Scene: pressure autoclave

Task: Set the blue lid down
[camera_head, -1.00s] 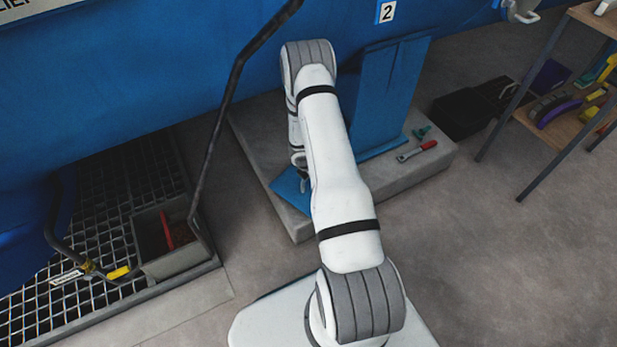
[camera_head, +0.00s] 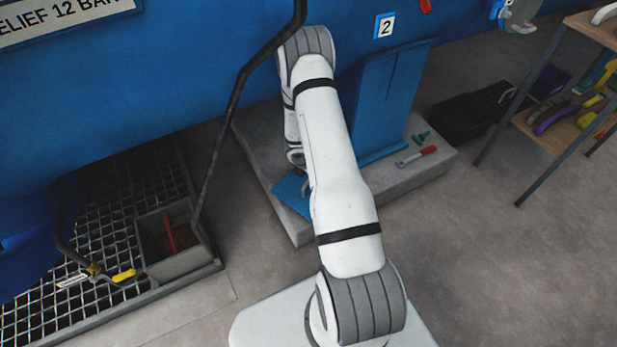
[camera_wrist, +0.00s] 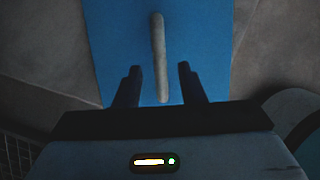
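The blue lid (camera_head: 290,194) shows partly in the head view, low at the left front of the concrete plinth, with my arm covering the rest. It appears to lie on the plinth; its underside is hidden. In the wrist view the flat blue lid (camera_wrist: 115,35) fills the middle, with a pale bar handle (camera_wrist: 157,50) along it. My gripper (camera_wrist: 158,77) is open; its two dark fingers stand on either side of the handle, with a visible gap on both sides. In the head view my gripper is mostly hidden behind my arm.
A dark bent bar (camera_head: 220,130) hangs left of my arm. A floor grate (camera_head: 100,230) with a grey bin (camera_head: 178,262) lies left. A shelf (camera_head: 560,130) stands right.

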